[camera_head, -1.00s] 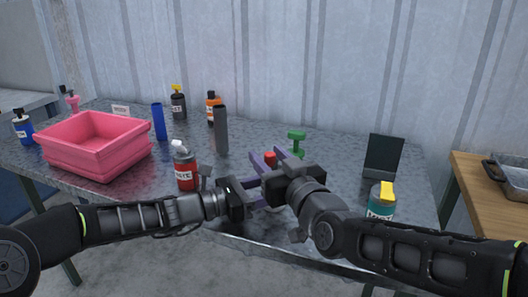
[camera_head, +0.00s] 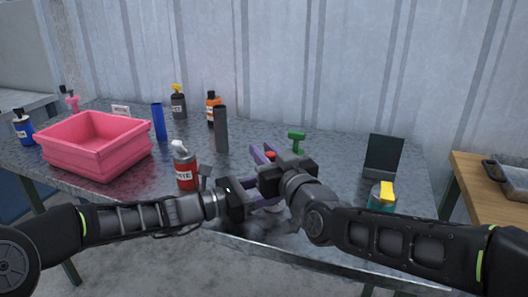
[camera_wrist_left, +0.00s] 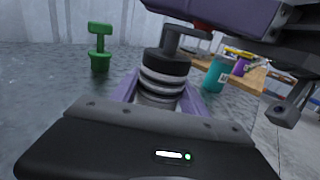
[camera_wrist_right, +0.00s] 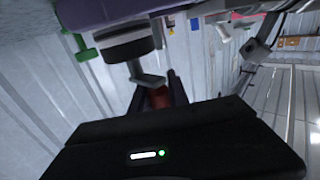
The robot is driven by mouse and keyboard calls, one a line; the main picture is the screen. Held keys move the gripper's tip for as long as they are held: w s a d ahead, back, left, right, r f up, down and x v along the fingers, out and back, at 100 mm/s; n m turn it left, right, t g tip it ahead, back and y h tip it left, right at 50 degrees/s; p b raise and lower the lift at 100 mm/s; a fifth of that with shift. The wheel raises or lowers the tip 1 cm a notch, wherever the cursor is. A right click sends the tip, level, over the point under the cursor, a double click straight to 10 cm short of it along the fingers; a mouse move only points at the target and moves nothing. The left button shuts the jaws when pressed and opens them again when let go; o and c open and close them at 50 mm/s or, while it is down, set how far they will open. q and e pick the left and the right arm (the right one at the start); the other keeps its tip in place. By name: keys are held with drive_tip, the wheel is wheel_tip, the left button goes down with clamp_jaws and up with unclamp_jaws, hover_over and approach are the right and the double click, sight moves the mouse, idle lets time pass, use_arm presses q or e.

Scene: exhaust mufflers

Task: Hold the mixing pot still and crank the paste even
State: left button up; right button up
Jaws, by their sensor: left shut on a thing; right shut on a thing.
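The mixing pot (camera_wrist_left: 162,80) is a dark round vessel with pale bands, topped by a bent grey crank (camera_wrist_left: 182,38). It stands upright between the purple fingers of my left gripper (camera_head: 266,193), which is shut on its side. In the head view the pot is mostly hidden behind my grippers. My right gripper (camera_head: 266,154) is above it, shut on the crank's red knob (camera_wrist_right: 158,97). The pot's dark top (camera_wrist_right: 122,42) and the crank arm (camera_wrist_right: 146,78) also show in the right wrist view. The paste inside is hidden.
A red bottle (camera_head: 185,168) stands left of my left gripper, with a pink bin (camera_head: 95,160) farther left. A green T-shaped tool (camera_head: 297,137) and a dark upright panel (camera_head: 383,155) are behind and right. A teal, yellow-topped container (camera_head: 376,196) stands by my right arm.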

drive_tip(key=shift+a+r+h, duration=0.1)
drive_tip(key=shift+a+h, duration=0.05)
drive_tip(key=shift+h, duration=0.15)
clamp_jaws()
drive_tip(key=shift+r+m+t, duration=0.1)
drive_tip(key=shift+m+t, duration=0.3)
drive_tip(key=h, duration=0.1)
drive_tip(key=m+h, duration=0.1)
drive_tip(key=shift+w+m+t+h, duration=0.25)
drive_tip(key=shift+m+t+h, duration=0.05)
drive_tip(key=shift+t+h, duration=0.1)
drive_tip(key=m+h, duration=0.2)
drive_tip(key=h, duration=0.1)
drive_tip(key=m+h, duration=0.1)
drive_tip(key=shift+w+h, duration=0.3)
drive_tip(key=shift+h, duration=0.1)
drive_tip(key=shift+w+d+m+h, duration=0.15)
drive_tip(key=shift+m+h, duration=0.45)
drive_tip(key=shift+h, duration=0.35)
drive_tip(key=shift+w+d+m+h, duration=0.1)
drive_tip(key=shift+m+h, duration=0.5)
drive_tip(key=shift+h, duration=0.35)
drive_tip(key=o, duration=0.9)
unclamp_jaws()
drive_tip(key=shift+f, duration=0.2)
drive_tip(key=shift+c, duration=0.2)
drive_tip(key=shift+s, duration=0.1)
